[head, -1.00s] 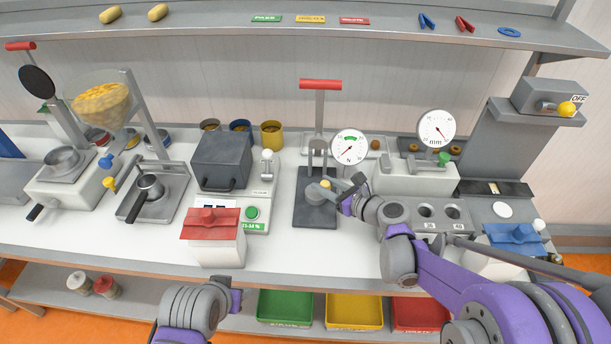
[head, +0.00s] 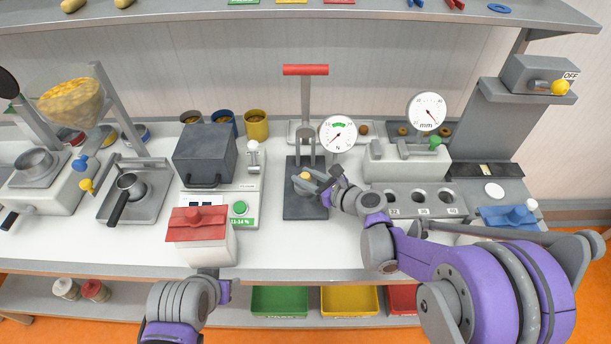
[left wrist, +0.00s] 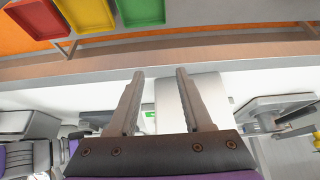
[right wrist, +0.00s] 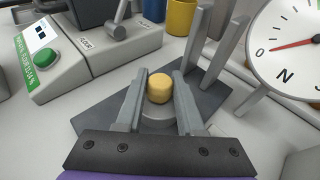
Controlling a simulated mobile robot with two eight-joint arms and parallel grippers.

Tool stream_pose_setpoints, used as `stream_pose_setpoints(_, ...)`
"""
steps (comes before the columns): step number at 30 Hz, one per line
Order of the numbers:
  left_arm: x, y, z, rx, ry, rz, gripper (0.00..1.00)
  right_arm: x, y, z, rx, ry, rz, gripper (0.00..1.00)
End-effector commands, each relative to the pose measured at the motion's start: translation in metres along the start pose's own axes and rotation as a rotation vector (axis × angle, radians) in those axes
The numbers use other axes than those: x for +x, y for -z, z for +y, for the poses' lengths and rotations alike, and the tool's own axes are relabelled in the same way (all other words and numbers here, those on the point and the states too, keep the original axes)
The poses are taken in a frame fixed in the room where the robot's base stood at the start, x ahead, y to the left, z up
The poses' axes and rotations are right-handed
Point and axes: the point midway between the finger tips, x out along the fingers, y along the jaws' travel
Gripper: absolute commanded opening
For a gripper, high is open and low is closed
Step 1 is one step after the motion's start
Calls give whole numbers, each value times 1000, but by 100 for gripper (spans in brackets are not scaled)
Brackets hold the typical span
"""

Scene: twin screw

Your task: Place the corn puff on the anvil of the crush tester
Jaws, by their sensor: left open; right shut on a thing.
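The crush tester stands mid-bench in the head view, with a red T-handle (head: 305,70), a round N gauge (head: 338,133) and a dark base plate (head: 305,212). My right gripper (head: 312,178) is over that plate, shut on the yellow corn puff (head: 305,176). In the right wrist view the puff (right wrist: 160,88) sits between the fingertips of the right gripper (right wrist: 158,92). The grey round anvil (right wrist: 160,118) shows just under it; I cannot tell whether they touch. My left gripper (left wrist: 160,73) is open and empty near the bench's front edge.
The tester's two uprights (right wrist: 215,40) stand close beyond the right fingers. A dark box device (head: 205,155) and a red-topped block (head: 198,225) stand left of the tester. A block with several holes (head: 420,198) is on the right. The bench before the tester is clear.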

Motion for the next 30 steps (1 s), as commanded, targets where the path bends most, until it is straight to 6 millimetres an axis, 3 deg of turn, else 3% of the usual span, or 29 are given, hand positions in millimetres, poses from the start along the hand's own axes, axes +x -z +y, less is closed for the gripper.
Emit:
stream_pose_setpoints(2, 3, -3, 0, 0, 0, -3, 50, 1, 4, 0, 1, 0, 1, 10)
stream_pose_setpoints(3, 2, -2, 0, 0, 0, -2, 50, 1, 3, 0, 1, 0, 0, 42)
stream_pose_setpoints(7, 2, -2, 0, 0, 0, -2, 50, 1, 2, 0, 0, 0, 0, 66)
stream_pose_setpoints(19, -2, 2, 0, 0, 0, 2, 50, -3, -2, -1, 0, 1, 0, 67)
stream_pose_setpoints(23, 1, -1, 0, 0, 0, -1, 50, -24, -1, -1, 2, 2, 0, 67)
stream_pose_setpoints(30, 3, -4, 0, 0, 0, -3, 50, -77, 0, -1, 2, 3, 1, 67)
